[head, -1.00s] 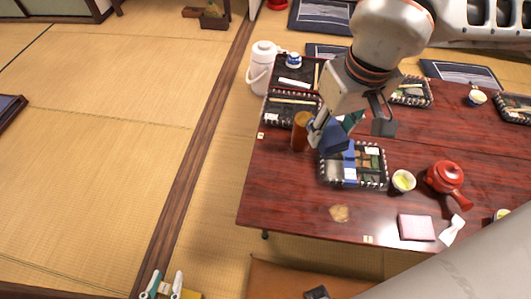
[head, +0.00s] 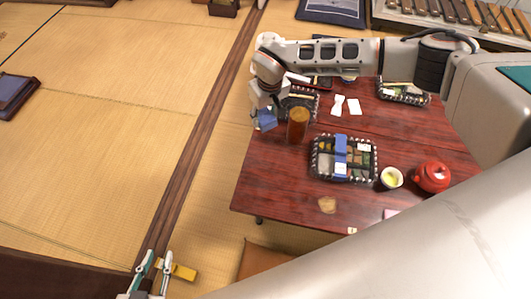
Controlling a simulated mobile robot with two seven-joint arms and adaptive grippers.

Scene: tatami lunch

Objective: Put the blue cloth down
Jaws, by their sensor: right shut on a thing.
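The blue cloth (head: 265,122) is in my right gripper (head: 262,112), at the left edge of the dark red table (head: 262,185). The gripper is shut on it, and the cloth hangs just below the fingers, left of an amber-brown cylinder (head: 298,125). I cannot tell whether the cloth touches the table. My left gripper (head: 157,262) is low at the bottom left, its two fingers apart and empty, beyond the table's edge.
A lunch box with a blue band (head: 341,150) stands mid-table. A cup (head: 391,178) and a red teapot (head: 432,177) are right of it. A yellow piece (head: 184,272) lies by my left gripper. The tabletop's front left is mostly clear.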

